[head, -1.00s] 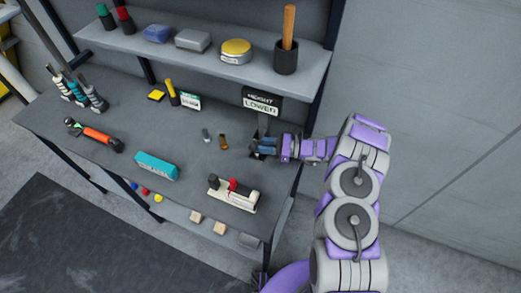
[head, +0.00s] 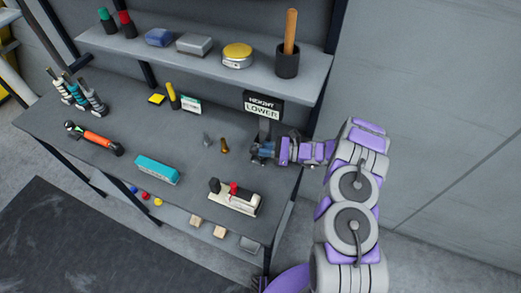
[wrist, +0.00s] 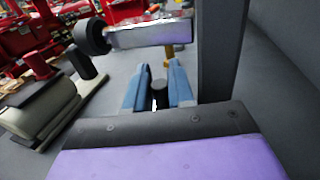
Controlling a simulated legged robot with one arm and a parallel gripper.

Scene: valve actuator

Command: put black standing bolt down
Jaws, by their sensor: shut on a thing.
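My gripper (head: 262,151) is low over the right end of the grey bench, just below the height sign. In the wrist view, its two blue fingers (wrist: 159,90) are shut on the black bolt (wrist: 159,86), whose dark round top shows between them. The bolt's lower end is hidden, so I cannot tell whether it touches the bench. To the left of my gripper, a brass bolt (head: 224,146) and a grey bolt (head: 206,140) stand upright on the bench. The brass bolt also shows beyond the fingers in the wrist view (wrist: 169,58).
The sign reading "HEIGHT LOWER" (head: 263,106) stands on a post close behind my gripper. A cream fixture (head: 240,203) with red and black knobs lies nearer the front edge. A teal box (head: 157,169) lies further left. A silver bar (wrist: 150,34) crosses the wrist view above the fingers.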

